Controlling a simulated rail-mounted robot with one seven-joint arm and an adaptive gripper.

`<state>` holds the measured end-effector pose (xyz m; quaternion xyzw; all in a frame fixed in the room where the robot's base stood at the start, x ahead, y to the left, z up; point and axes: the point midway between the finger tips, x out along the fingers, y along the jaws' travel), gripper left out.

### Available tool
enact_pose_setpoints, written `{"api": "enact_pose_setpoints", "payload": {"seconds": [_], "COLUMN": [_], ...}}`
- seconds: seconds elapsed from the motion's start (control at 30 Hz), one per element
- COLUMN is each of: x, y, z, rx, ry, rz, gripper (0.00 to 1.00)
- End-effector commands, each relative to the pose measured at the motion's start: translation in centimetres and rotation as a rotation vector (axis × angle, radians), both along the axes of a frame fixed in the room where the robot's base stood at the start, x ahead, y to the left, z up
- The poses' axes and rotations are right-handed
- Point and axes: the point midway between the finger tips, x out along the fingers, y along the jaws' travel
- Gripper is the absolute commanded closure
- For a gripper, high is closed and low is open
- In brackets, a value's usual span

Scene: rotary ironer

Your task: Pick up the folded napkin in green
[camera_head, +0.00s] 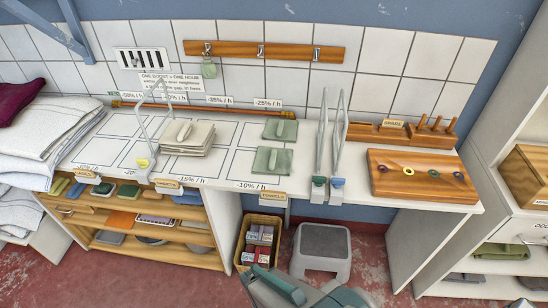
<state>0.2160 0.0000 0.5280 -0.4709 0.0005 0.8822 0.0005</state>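Two green folded squares that look like napkins lie flat on the white counter, apart from each other. The nearer green napkin (272,161) is just above the "-10% / h" label, and the farther green napkin (281,129) is below the "-25% / h" label. A darker green folded cloth (500,251) lies on a shelf at the right. Part of my arm shows at the bottom edge, well below the counter. I can make out no gripper fingers.
A beige folded stack (187,138) is left of the napkins. Two tall upright metal frames (339,150) stand to their right, before a wooden board with coloured rings (421,176). A grey stool (321,250) and a basket of boxes (258,243) stand below the counter.

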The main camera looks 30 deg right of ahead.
Motion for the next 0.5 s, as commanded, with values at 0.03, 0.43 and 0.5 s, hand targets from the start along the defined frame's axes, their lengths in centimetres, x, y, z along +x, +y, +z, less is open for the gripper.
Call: {"api": "enact_pose_setpoints", "payload": {"seconds": [0.03, 0.43, 0.5], "x": [0.00, 0.00, 0.00], "y": [0.00, 0.00, 0.00], "z": [0.00, 0.00, 0.00], "rx": [0.000, 0.000, 0.000], "ry": [0.000, 0.000, 0.000], "rz": [0.000, 0.000, 0.000], "gripper": [1.00, 0.78, 0.67]}}
